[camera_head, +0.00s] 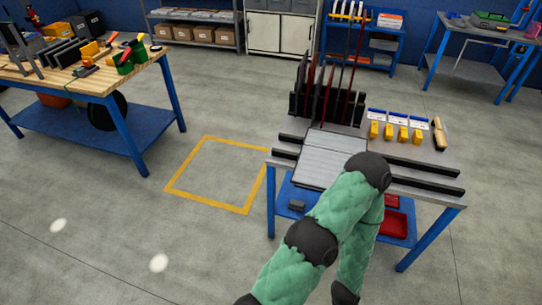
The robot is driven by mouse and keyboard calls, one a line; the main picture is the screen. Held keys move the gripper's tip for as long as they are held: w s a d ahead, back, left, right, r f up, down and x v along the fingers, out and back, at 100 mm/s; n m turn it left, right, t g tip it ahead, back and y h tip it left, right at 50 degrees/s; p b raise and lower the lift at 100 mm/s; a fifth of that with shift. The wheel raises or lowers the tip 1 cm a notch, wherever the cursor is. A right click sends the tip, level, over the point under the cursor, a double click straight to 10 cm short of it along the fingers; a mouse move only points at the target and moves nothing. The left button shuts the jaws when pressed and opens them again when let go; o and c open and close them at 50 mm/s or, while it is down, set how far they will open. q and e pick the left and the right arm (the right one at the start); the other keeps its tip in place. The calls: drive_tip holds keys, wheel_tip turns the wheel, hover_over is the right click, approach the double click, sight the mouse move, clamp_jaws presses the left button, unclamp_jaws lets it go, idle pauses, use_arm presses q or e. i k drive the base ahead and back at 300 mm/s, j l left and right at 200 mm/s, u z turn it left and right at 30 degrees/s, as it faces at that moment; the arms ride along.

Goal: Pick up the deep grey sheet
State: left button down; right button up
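Several tall thin sheets (328,92) stand upright in a dark rack on the blue-legged table at right. Some look dark grey or black and some dark red; which one is the deep grey sheet I cannot tell. A light grey ribbed panel (318,160) lies at the table's left front, partly covered by my arm. One green arm of mine rises from the bottom, bends over the table's front edge and folds back down. Neither gripper shows.
The table (400,172) bears black rails (425,167), several yellow blocks (403,134) with blue-and-white labels, and a wooden-handled tool (439,133). Its lower shelf holds a red tray (393,222). A yellow floor square (205,203) lies left; a wooden workbench (90,80) stands beyond it.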

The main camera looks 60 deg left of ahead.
sight(325, 139)
drive_tip(key=u, duration=1.6)
